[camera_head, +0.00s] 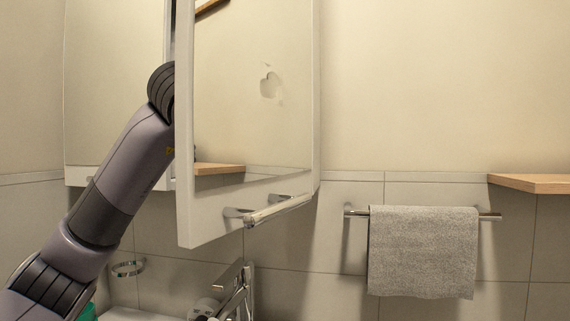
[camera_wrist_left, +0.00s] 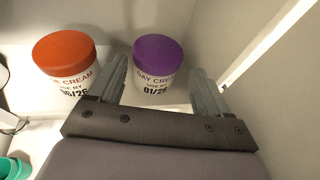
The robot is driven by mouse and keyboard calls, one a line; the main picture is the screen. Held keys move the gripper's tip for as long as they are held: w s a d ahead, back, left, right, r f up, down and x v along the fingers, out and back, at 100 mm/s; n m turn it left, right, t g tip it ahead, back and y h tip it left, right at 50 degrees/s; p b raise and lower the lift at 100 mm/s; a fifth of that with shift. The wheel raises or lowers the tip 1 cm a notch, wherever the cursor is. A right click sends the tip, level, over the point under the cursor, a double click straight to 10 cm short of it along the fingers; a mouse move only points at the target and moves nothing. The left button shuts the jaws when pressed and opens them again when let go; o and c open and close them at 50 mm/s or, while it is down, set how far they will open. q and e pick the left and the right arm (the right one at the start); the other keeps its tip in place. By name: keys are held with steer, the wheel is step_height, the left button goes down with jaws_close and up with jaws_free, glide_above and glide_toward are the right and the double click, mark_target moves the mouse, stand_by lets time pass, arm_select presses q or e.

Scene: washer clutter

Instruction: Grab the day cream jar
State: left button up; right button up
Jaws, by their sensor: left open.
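The day cream jar (camera_wrist_left: 155,68) has a purple lid and a white body with printed lettering. In the left wrist view it stands inside a white cabinet. My left gripper (camera_wrist_left: 158,80) is open, with one finger to each side of the jar's front; I cannot tell how far the jar is between them. In the head view my left arm reaches up behind the open mirror door (camera_head: 250,110), which hides the gripper and the jar. My right gripper is not in view.
A second cream jar with an orange-red lid (camera_wrist_left: 64,50) stands just left of the left finger. A green cup (camera_wrist_left: 14,168) shows at lower left.

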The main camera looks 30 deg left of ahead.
arm_select(q)
steer(key=shift+a+p+x, duration=0.2)
steer(key=shift+p+x, duration=0.5)
steer(key=shift+x, duration=2.8)
steer(key=shift+r, duration=0.1)
steer(key=c, duration=0.8)
